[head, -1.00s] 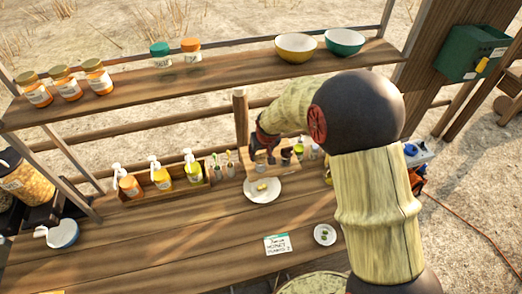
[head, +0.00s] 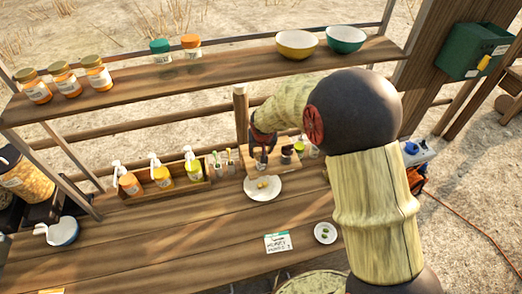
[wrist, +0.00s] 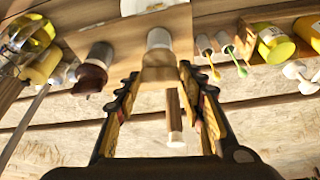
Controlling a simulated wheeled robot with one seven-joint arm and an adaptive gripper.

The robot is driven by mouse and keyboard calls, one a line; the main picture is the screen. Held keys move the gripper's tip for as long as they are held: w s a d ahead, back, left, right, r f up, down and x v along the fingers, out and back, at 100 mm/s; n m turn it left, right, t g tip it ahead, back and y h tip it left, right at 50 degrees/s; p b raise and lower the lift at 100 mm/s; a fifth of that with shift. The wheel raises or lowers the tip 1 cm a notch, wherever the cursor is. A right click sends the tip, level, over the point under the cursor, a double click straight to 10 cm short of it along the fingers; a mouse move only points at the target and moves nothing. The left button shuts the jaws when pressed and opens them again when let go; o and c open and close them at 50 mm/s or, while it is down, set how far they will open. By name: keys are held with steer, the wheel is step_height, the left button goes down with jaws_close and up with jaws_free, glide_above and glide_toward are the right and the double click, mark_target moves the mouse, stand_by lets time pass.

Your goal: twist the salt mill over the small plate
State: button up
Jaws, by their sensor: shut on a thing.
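In the head view my gripper (head: 261,150) is at the wooden caddy (head: 254,167), behind the white plate; I cannot tell whether the mill still touches the caddy. The white plate (head: 263,194) holds a small yellow item, and its edge shows at the top of the wrist view (wrist: 140,6). A smaller white dish (head: 319,234) with green bits lies nearer, at right.
A dark brown mill (wrist: 95,74) stands close beside my gripper. A wooden box (head: 140,190) of pump bottles stands left of the caddy. A shelf (head: 220,72) with jars and bowls runs above. A card (head: 277,242) lies in front; the table's left front is mostly clear.

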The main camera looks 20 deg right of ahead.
steer(key=o, duration=1.2)
steer(key=shift+r, duration=0.1)
steer(key=v, duration=1.2)
